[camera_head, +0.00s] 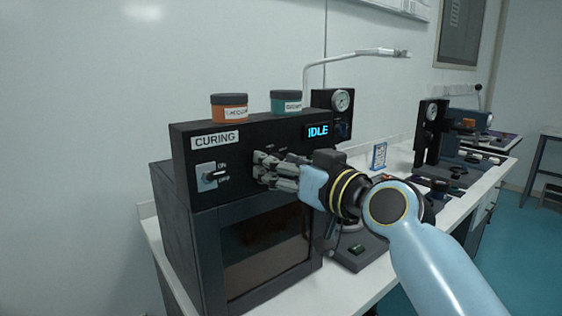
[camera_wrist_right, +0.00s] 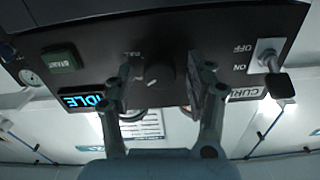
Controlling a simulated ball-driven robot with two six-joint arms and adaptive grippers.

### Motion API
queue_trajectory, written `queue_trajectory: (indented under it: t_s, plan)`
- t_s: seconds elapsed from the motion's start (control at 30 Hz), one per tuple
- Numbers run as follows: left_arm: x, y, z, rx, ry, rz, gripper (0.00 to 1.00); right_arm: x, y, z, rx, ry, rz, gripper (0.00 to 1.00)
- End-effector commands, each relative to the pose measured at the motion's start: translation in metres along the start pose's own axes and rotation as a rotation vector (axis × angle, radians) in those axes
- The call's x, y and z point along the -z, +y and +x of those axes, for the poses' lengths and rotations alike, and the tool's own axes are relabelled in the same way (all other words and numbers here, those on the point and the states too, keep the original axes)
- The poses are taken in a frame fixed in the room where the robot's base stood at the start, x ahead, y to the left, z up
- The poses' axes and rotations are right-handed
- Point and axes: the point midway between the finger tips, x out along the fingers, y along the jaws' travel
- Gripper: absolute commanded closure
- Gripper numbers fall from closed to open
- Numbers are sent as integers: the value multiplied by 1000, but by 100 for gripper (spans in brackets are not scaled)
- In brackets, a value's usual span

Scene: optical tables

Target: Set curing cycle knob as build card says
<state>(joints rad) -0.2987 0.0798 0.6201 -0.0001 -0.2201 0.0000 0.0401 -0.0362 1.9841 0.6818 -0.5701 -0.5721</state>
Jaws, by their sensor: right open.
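The curing oven (camera_head: 182,150) has a black control panel with a "CURING" label, a toggle switch (camera_head: 208,176) and a blue display (camera_head: 317,131) reading IDLE. My right gripper (camera_head: 260,168) is in front of the panel, open. In the upside-down right wrist view, the dark round knob (camera_wrist_right: 158,76) with a light pointer mark lies between the open fingers (camera_wrist_right: 164,66), with a gap on both sides. The fingers hide some of the dial lettering, and the knob's setting is not readable. A small blue-framed card (camera_head: 379,156) stands on the bench, its text too small to read. My left gripper is out of view.
An orange jar (camera_head: 229,108) and a teal jar (camera_head: 286,103) stand on top of the oven. The green START button (camera_wrist_right: 62,59) and the toggle switch (camera_wrist_right: 265,56) flank the knob in the wrist view. A pressure gauge (camera_head: 341,101) and other bench equipment stand to the right.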

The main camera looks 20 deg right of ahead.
Motion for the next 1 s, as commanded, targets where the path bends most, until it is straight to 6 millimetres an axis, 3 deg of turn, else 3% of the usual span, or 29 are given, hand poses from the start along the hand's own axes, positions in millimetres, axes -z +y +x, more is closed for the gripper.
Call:
queue_trajectory:
  t_s: [0.27,0.67,1.0]
  plan:
    - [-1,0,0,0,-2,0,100,0,0,1,0,0,0,46]
    - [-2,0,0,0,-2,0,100,0,0,1,0,0,1,98]
    - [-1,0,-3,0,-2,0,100,0,0,1,-1,0,46,100]
